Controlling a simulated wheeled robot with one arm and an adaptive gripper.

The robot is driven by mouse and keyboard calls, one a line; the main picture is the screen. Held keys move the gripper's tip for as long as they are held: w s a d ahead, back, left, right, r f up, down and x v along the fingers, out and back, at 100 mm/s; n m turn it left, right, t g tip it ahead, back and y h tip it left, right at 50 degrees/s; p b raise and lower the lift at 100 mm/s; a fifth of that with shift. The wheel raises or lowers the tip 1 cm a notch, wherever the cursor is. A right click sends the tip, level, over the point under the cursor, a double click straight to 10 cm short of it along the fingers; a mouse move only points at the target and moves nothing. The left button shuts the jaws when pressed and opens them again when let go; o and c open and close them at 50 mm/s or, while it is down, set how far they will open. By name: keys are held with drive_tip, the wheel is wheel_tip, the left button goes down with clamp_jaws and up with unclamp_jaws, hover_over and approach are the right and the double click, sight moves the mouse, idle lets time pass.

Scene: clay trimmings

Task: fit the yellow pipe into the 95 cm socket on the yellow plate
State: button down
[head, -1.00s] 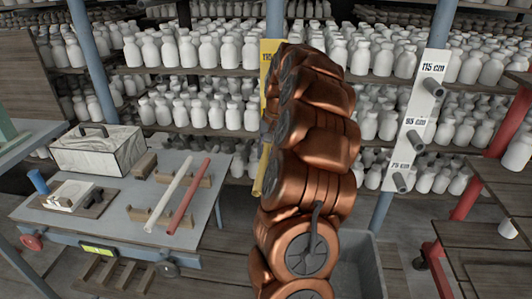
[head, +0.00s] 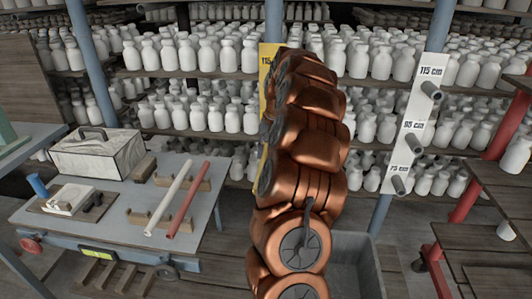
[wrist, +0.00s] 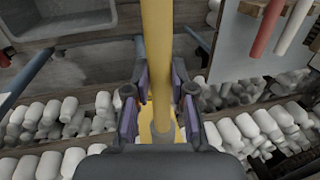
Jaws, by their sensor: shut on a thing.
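The yellow pipe (wrist: 157,40) runs down the middle of the wrist view. My gripper (wrist: 160,95) is shut on it, with a finger on each side. The pipe's far end meets a grey round socket (wrist: 162,133) in front of the yellow plate (wrist: 183,134); I cannot tell whether it is inside or only lined up.
A white plate (head: 412,125) with 115, 95 and 75 cm sockets stands to the right. A blue-grey table (head: 125,210) at left holds a white pipe (head: 168,200) and a red pipe (head: 187,200) on wooden rests. Shelves of white bottles fill the back. A grey bin (head: 368,270) stands below.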

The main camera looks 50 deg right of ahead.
drive_tip(key=shift+w+d+p, duration=0.35)
drive_tip(key=shift+w+d, duration=0.15)
drive_tip(key=shift+d, duration=0.25)
drive_tip(key=c, duration=0.9)
unclamp_jaws()
wheel_tip(320, 180, up, 12)
drive_tip(key=s+d, duration=0.1)
drive_tip(key=s, duration=0.1)
drive_tip(key=shift+d, duration=0.2)
drive_tip(key=shift+f, duration=0.1)
drive_tip(key=shift+a, duration=0.1)
idle(0.3)
